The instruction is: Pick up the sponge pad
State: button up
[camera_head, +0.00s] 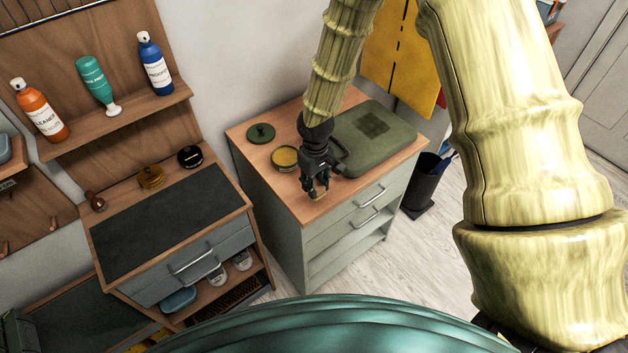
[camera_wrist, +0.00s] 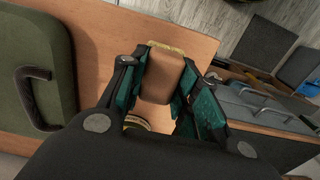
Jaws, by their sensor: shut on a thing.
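The sponge pad (camera_wrist: 161,76) is a small tan-brown block with a yellowish far edge, between the two fingers of my gripper (camera_wrist: 160,88) in the wrist view. The dark fingers have green inner pads and press on both its sides. In the head view my gripper (camera_head: 318,188) points down near the front edge of the wooden cabinet top (camera_head: 298,209). Only a small tan bit of the pad (camera_head: 319,195) shows there. I cannot tell whether the pad touches the top or is just above it.
A green case (camera_head: 385,125) lies right of my gripper on the same top. An open round tin (camera_head: 285,158) with a yellow inside and a green lid (camera_head: 261,133) sit to the left. A workbench with a dark mat (camera_head: 160,219) stands further left.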

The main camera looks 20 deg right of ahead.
jog(key=s+a+r+b, duration=0.1)
jog(key=s+a+b, duration=0.1)
jog(key=s, duration=0.9)
jog(key=shift+s+a+b, duration=0.4)
jog(key=shift+b, duration=0.45)
jog(key=shift+r, duration=0.1)
jog(key=o, duration=0.4)
jog(key=shift+c, duration=1.6)
